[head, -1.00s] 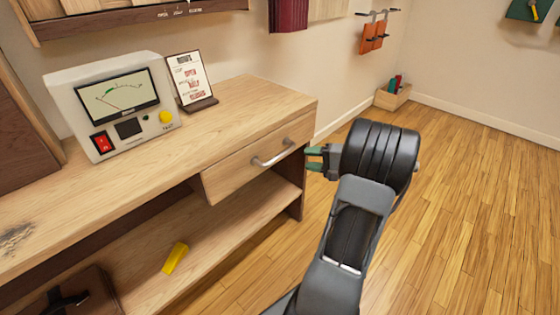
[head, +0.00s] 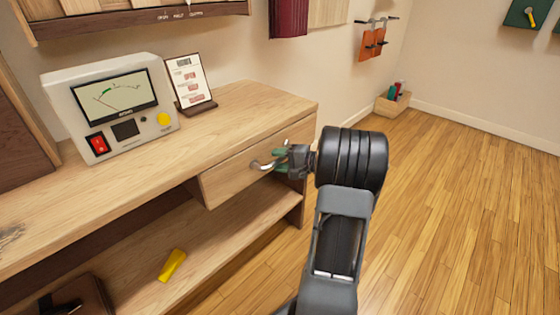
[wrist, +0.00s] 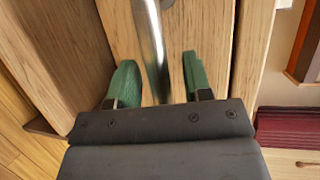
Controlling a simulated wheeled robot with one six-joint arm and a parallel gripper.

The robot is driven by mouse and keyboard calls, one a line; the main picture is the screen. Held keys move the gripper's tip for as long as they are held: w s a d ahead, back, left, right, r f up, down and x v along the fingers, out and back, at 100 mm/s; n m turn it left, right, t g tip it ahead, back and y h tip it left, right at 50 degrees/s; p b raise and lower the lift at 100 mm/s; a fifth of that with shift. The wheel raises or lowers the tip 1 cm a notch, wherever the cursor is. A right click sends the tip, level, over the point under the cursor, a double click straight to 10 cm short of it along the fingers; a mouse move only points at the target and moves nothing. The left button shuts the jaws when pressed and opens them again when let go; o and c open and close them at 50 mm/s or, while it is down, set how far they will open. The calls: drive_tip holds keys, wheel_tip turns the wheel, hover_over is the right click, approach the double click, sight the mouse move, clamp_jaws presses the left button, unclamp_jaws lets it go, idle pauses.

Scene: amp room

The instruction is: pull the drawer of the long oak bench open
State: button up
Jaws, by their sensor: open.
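The long oak bench (head: 85,205) runs along the wall, with a drawer (head: 232,180) under its right end. The drawer front looks flush or nearly so; I cannot tell any small gap. Its curved metal handle (head: 262,165) is partly hidden by my gripper (head: 281,160) in the head view. In the wrist view the handle bar (wrist: 153,45) passes between the two green fingertips of my gripper (wrist: 157,85). The fingers are apart on either side of the bar, with a visible gap to each.
A meter box (head: 112,105) and a small sign card (head: 190,82) stand on the bench top. A yellow object (head: 172,265) lies on the lower shelf. A wooden box (head: 393,102) sits by the far wall. The floor (head: 460,220) to the right is clear.

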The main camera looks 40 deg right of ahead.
clamp_jaws()
idle(0.3)
